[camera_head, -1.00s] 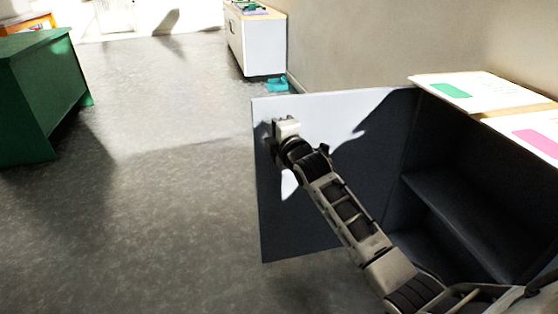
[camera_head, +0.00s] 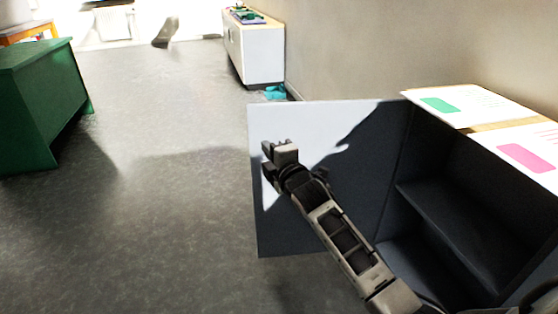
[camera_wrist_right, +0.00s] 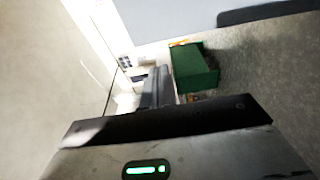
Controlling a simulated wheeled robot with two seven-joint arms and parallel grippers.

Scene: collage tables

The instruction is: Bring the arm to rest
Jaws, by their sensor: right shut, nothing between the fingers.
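My right arm comes in from the lower right in the head view. Its gripper (camera_head: 277,150) is shut and empty, in front of the open cabinet door (camera_head: 330,220). Whether it touches the door cannot be told. In the right wrist view the gripper body fills the bottom, with shut dark fingers (camera_wrist_right: 158,88) pointing away. My left gripper is not in view.
The open cabinet (camera_head: 455,215) has a dark inside with a shelf, and papers (camera_head: 480,105) lie on top. A green cabinet (camera_head: 45,100) stands at the left, also in the wrist view (camera_wrist_right: 194,68). A white cabinet (camera_head: 258,50) stands farther back. The grey floor between is clear.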

